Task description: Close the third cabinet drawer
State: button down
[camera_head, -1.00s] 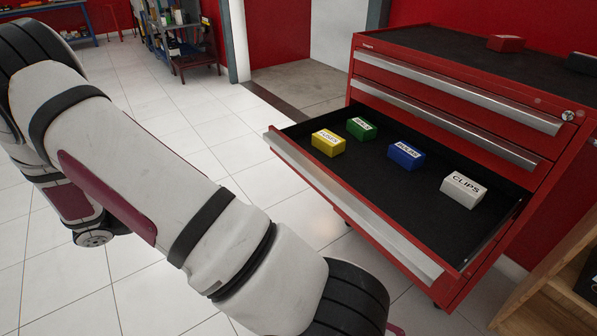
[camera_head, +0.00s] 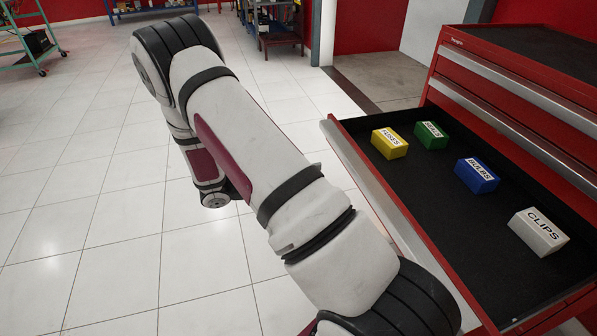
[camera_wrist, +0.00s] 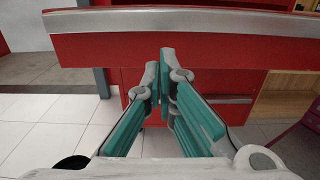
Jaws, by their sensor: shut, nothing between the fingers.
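The red cabinet (camera_head: 525,62) stands at the right in the head view. Its third drawer (camera_head: 440,240) is pulled well out and shows a black liner. In it lie a yellow fuses box (camera_head: 389,143), a green box (camera_head: 431,135), a blue bulbs box (camera_head: 477,175) and a white clips box (camera_head: 538,231). In the wrist view the open drawer's red front with its silver handle strip (camera_wrist: 190,20) spans the top. The head view does not show the gripper.
White tiled floor (camera_head: 110,220) is free to the left of the cabinet. A shelf cart (camera_head: 272,25) and a green-framed stand (camera_head: 30,45) are far back. A wooden shelf (camera_wrist: 285,95) stands at the right in the wrist view.

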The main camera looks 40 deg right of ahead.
aim_at(407, 157)
jog(key=x, duration=0.7)
jog(key=shift+s+d, duration=0.2)
jog(key=shift+d, duration=0.15)
jog(key=p+x, duration=0.5)
jog(key=x, duration=3)
jog(key=shift+s+d+r, duration=0.1)
jog(key=shift+s+d, duration=0.1)
jog(key=shift+d, duration=0.15)
jog(key=shift+w+a, duration=0.15)
jog(key=p+v, duration=0.2)
jog(key=v, duration=1.2)
